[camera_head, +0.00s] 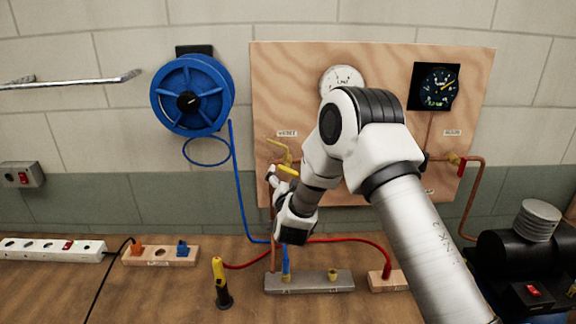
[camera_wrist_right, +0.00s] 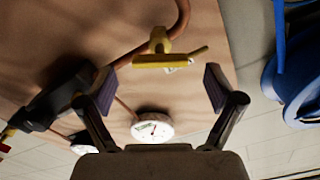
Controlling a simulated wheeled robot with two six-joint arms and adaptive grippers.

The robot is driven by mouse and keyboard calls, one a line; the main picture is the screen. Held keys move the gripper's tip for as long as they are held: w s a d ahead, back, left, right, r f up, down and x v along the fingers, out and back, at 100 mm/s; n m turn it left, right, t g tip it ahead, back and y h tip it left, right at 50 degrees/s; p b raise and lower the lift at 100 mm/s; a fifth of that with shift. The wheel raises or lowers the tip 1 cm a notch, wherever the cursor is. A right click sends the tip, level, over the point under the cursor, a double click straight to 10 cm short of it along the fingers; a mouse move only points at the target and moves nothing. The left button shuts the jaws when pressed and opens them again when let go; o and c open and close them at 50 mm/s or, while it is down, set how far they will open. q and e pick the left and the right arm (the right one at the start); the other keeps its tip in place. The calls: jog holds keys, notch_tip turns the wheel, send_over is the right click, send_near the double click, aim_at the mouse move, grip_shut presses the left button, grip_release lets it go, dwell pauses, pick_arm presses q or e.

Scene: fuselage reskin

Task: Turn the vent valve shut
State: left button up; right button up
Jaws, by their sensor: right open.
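A yellow valve handle (camera_head: 279,149) shows on the left part of the plywood board (camera_head: 300,80), under a small label that I cannot read clearly. In the right wrist view, a yellow bar handle (camera_wrist_right: 165,61) sits on a copper pipe, slightly beyond and between my fingertips. My right gripper (camera_head: 280,174) is in front of the board's lower left, partly hidden by its own wrist. In its wrist view the right gripper (camera_wrist_right: 160,88) is open, with nothing between its fingers. I cannot tell whether it touches the handle. My left gripper is not in view.
A white gauge (camera_head: 341,80) and a dark gauge (camera_head: 437,87) are on the board. A red-handled valve (camera_head: 461,166) is at right. A blue hose reel (camera_head: 192,96) hangs left. A grey manifold (camera_head: 310,282), hoses and a yellow-black tool (camera_head: 220,280) occupy the bench.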

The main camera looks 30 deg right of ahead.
aim_at(288, 172)
jog(key=p+x, duration=0.1)
jog(key=x, duration=0.2)
jog(key=shift+w+r, duration=0.1)
jog(key=shift+w+d, duration=0.3)
jog(key=shift+w, duration=0.1)
jog(key=shift+s, duration=0.1)
jog(key=shift+c, duration=0.6)
jog(key=shift+a, duration=0.1)
jog(key=c, duration=1)
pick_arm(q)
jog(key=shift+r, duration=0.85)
pick_arm(e)
jog(key=shift+c, duration=0.2)
